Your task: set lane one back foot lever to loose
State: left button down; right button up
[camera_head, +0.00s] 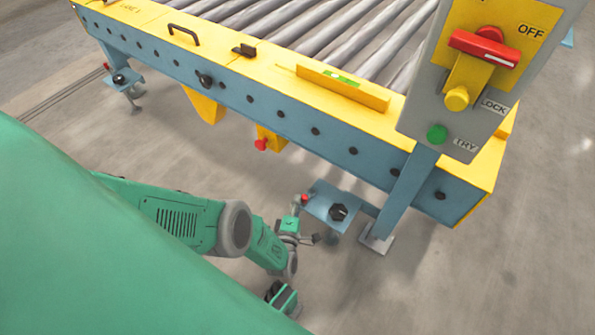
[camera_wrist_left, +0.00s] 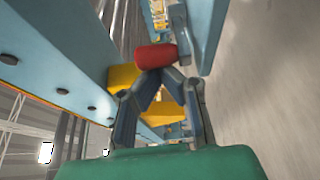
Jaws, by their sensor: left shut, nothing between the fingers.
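My left gripper (camera_head: 299,210) is low beside the near foot bracket (camera_head: 322,203) of the lane 1 conveyor. The bracket is blue, with a black knob (camera_head: 338,212) and a red-tipped lever (camera_head: 304,198). In the left wrist view, the red lever end (camera_wrist_left: 155,56) lies just beyond the closed fingertips of my left gripper (camera_wrist_left: 160,74), across them and not between them. Whether they touch it I cannot tell. The lever's setting cannot be read. Another foot (camera_head: 119,80) with a red tip stands at the far left.
The conveyor's blue side beam (camera_head: 300,122) runs above the foot. A yellow box with a red button (camera_head: 261,144) hangs under it. A grey switch panel (camera_head: 437,85) on a blue post stands at right. Bare floor (camera_head: 470,275) is at lower right.

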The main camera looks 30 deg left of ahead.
pick_arm(q)
jog(key=shift+r, duration=0.15)
jog(key=shift+w+d+r, duration=0.1)
jog(key=shift+r, duration=0.45)
notch_tip(320, 180, up, 8)
jog(key=shift+r, duration=0.25)
dwell(0.3)
